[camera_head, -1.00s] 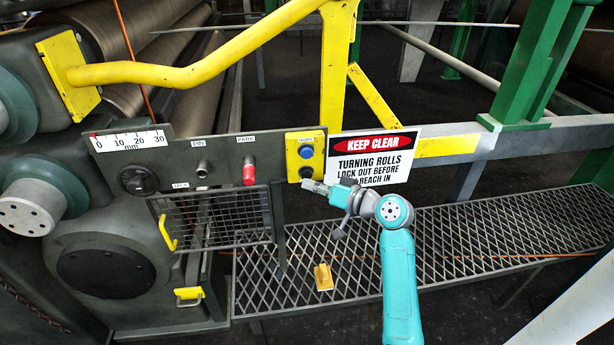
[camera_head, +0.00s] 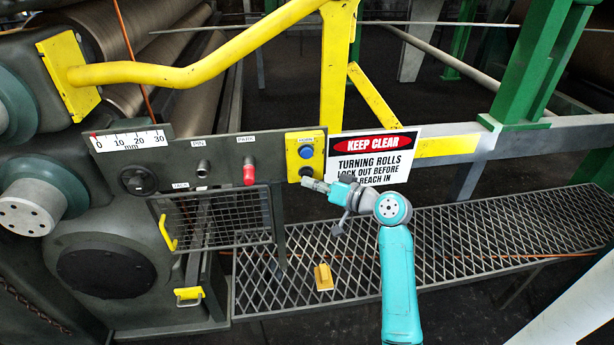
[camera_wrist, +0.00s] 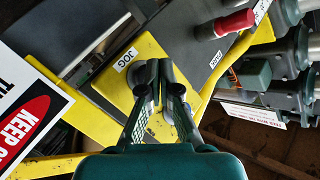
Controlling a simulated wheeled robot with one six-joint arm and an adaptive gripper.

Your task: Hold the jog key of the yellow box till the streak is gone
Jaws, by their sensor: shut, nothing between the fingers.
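The yellow box (camera_head: 293,163) is on the dark panel, with a blue button (camera_head: 306,152) above a black button (camera_head: 307,171). In the wrist view, the yellow box (camera_wrist: 108,82) carries a JOG label (camera_wrist: 125,57). My gripper (camera_head: 304,182) is shut and empty, its tips at the lower part of the box. In the wrist view, my gripper (camera_wrist: 165,66) points at the yellow face beside the label. The fingers hide the key there, and I cannot tell whether they touch or press it. Brown rolls (camera_head: 150,35) lie at the upper left; I cannot make out a streak on them.
A red knob (camera_head: 249,174) sticks out left of the box. A KEEP CLEAR sign (camera_head: 375,145) stands close on the right, behind my arm. A yellow rail (camera_head: 190,73) runs above. A mesh guard (camera_head: 215,218) hangs below, and a yellow block (camera_head: 323,277) lies on the grating (camera_head: 480,235).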

